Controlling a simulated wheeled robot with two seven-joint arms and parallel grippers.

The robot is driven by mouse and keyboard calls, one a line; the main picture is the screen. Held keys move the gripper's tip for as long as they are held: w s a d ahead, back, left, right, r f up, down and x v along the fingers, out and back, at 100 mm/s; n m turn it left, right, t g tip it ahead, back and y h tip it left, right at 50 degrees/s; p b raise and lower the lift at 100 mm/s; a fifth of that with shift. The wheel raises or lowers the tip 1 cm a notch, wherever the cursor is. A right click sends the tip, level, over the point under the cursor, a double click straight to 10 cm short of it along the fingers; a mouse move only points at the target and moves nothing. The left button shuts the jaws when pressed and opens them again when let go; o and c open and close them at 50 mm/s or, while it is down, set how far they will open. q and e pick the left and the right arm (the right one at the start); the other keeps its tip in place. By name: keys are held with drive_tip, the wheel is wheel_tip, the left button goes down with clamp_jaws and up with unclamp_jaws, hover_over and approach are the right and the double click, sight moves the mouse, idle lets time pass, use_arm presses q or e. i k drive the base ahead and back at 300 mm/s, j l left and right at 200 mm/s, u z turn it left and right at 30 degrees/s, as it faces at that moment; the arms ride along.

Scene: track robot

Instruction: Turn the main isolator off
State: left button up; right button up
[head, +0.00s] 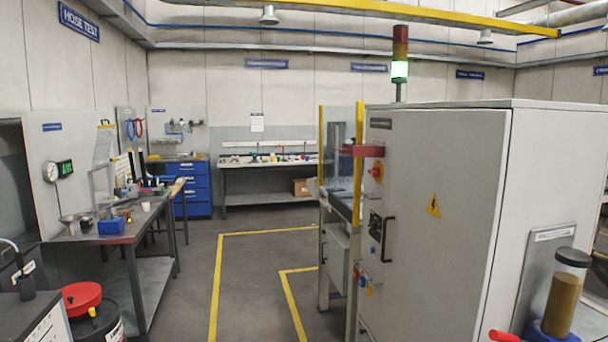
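A grey electrical cabinet (440,230) stands at the right. A red rotary switch on a yellow plate (377,171), which looks like the main isolator, sits high on its door near the left edge. The switch is seen at a slant and is small, so I cannot tell its position. A red bar-like part (362,151) sticks out just above it. A black door handle (387,239) is lower down. Neither of my grippers is in view.
Clear floor with yellow lines (217,275) lies between bench and cabinet. A cylinder of brown fluid (565,295) stands at lower right.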

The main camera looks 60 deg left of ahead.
sight(375, 172)
drive_tip(key=u, duration=1.55)
drive_tip(key=i+j, duration=0.25)
drive_tip(key=i, duration=0.05)
